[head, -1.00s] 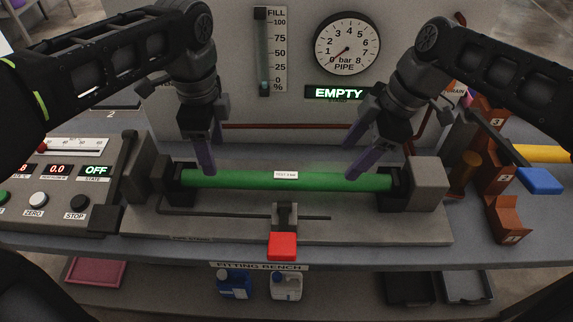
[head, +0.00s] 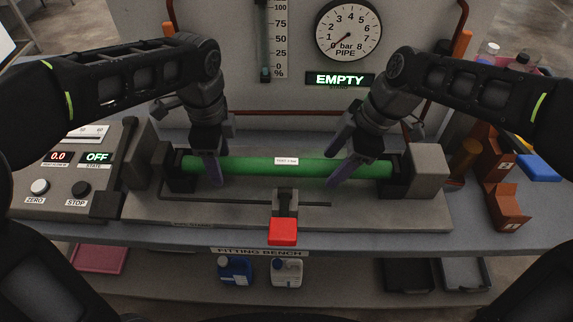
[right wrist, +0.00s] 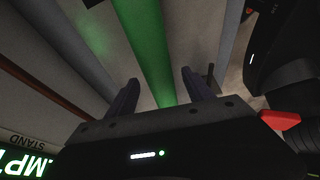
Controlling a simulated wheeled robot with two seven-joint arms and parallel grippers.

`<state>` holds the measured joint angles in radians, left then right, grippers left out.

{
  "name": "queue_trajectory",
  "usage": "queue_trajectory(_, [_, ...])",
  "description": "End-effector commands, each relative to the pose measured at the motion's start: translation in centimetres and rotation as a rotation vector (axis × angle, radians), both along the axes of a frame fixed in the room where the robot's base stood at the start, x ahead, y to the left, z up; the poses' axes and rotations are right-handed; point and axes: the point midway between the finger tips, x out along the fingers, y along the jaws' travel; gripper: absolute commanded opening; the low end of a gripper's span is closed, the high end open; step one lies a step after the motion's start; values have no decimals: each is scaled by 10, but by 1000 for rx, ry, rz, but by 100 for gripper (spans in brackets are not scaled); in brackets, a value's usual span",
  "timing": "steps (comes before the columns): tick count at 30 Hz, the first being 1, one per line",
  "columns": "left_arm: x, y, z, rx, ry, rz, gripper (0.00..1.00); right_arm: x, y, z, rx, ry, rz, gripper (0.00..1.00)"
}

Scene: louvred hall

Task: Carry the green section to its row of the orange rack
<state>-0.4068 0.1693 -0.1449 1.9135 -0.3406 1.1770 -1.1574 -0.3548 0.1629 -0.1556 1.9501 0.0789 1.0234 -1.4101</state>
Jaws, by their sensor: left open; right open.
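The green section (head: 250,167) is a long tube with a white label, lying level in the bench fixture between two dark-jawed end blocks. My left gripper (head: 214,170) is open at the tube's left part, fingers pointing down; its far finger is mostly hidden. My right gripper (head: 338,165) is open near the tube's right part, one finger on the far side and one on the near side. In the right wrist view the green section (right wrist: 150,55) runs between the two spread fingers. The orange rack (head: 508,207) with numbered rows stands at the right end of the bench.
A red-capped lever (head: 283,231) stands in front of the tube. A control box (head: 75,180) reading OFF is at the left. The back panel carries a gauge (head: 347,30) and a sign (head: 340,79) reading EMPTY. A blue object (head: 540,167) lies beyond the rack.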

Motion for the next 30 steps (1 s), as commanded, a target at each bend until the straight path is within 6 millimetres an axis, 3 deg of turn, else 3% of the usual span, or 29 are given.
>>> queue_trajectory(9, [0,0,-3,-1,-1,0,61,0,1,-2,0,0,0,61])
queue_trajectory(30, [0,0,-2,-1,-1,0,3,0,1,-2,0,0,0,3])
